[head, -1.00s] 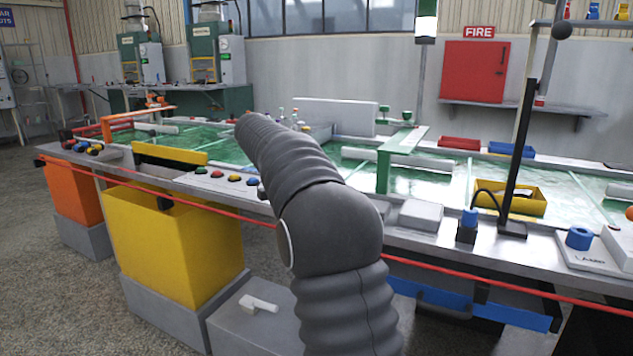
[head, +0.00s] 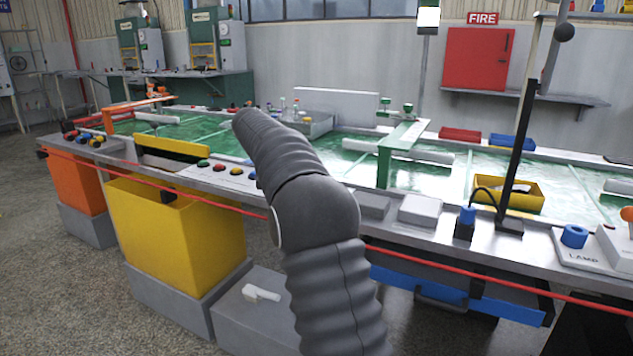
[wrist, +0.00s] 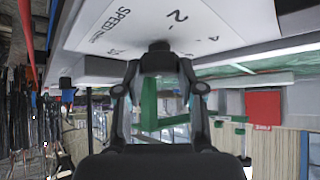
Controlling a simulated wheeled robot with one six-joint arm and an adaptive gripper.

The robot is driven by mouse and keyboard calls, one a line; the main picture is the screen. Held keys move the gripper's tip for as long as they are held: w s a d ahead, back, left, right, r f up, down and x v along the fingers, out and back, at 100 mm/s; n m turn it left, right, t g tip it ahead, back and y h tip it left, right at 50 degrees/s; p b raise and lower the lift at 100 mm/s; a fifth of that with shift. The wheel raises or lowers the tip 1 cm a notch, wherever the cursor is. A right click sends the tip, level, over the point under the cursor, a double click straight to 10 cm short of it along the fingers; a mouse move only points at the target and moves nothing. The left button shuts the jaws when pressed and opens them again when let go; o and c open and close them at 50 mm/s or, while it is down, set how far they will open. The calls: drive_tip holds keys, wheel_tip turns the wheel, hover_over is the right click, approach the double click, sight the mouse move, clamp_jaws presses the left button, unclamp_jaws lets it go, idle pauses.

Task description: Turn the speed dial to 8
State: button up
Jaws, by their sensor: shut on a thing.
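The speed dial shows in the wrist view as a small dark knob (wrist: 159,47) on a white panel (wrist: 230,20). The panel has the word SPEED, a clear 2 and other marks too small to read. My gripper (wrist: 160,66) is closed in on the knob, one finger on each side. The knob is partly hidden by the fingertips, and I cannot tell which number it points to. In the head view my own dark sleeved arm hides the gripper and the dial.
A long bench with a green surface (head: 345,170) runs across the view. A red line (head: 440,262) runs along its front.

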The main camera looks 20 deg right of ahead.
drive_tip(key=o, duration=1.1)
drive_tip(key=shift+s+d+f, duration=0.1)
drive_tip(key=shift+o, duration=0.2)
drive_tip(key=v, duration=1.2)
